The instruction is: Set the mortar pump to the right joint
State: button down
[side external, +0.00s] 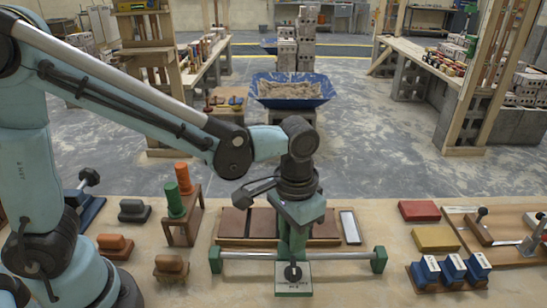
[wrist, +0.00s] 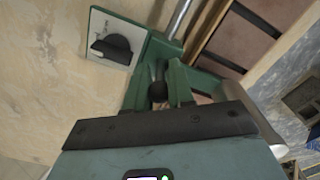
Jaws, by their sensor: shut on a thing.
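The mortar pump's green carriage, with a pale front plate and black pointer knob (side external: 293,279), sits near the middle of a silver rail (side external: 345,255) between green end blocks. Behind the rail, flat brown bricks (side external: 233,222) lie in a row with narrow joints between them. My gripper (side external: 293,236) points down over the carriage, hiding the middle bricks. In the wrist view, my gripper (wrist: 161,82) is shut around a black round-ended handle (wrist: 158,91). The plate and its dark knob (wrist: 112,47) show beside it. The exact joint at the carriage is hidden.
A narrow pale bar (side external: 350,227) lies right of the bricks. Red (side external: 419,210) and yellow (side external: 435,238) blocks and blue-topped pieces (side external: 452,268) stand to the right. Orange and green cylinders on a wooden stand (side external: 183,227) are to the left.

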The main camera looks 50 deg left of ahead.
jog(key=s+a, duration=0.6)
jog(key=shift+s+a, duration=0.2)
jog(key=shift+s, duration=0.05)
jog(key=c, duration=1.3)
grip_release()
notch_tip(320, 180, up, 12)
jog(key=shift+r, duration=0.1)
jog(key=shift+f, duration=6.1)
